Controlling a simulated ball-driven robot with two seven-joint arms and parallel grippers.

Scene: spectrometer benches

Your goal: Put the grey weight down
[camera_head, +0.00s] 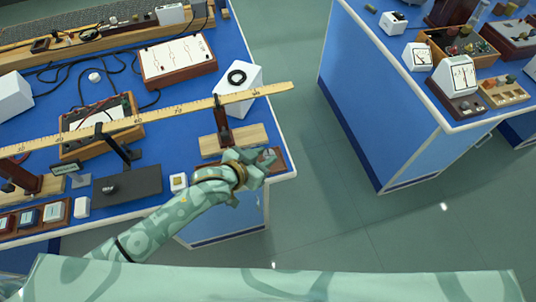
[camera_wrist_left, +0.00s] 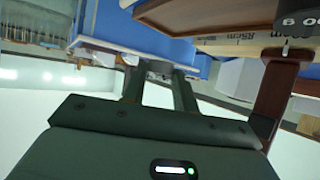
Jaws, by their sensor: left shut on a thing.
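My left gripper (camera_head: 266,160) is over the front right corner of the near blue bench. In the left wrist view its two fingers (camera_wrist_left: 160,80) are shut on a small grey thing, which I take to be the grey weight (camera_wrist_left: 160,67). In the head view the gripper hides most of the weight. A small brown wooden piece (camera_head: 278,163) lies on the bench corner, partly behind the gripper. Whether the weight touches anything below is not clear. My right gripper is not in view.
A long yellow ruler beam (camera_head: 190,105) spans above the bench, on a stand with a pale wooden base (camera_head: 232,142) close to the gripper. A dark pad (camera_head: 128,186) and a small white block (camera_head: 179,182) are to the left. Open floor lies right of the corner.

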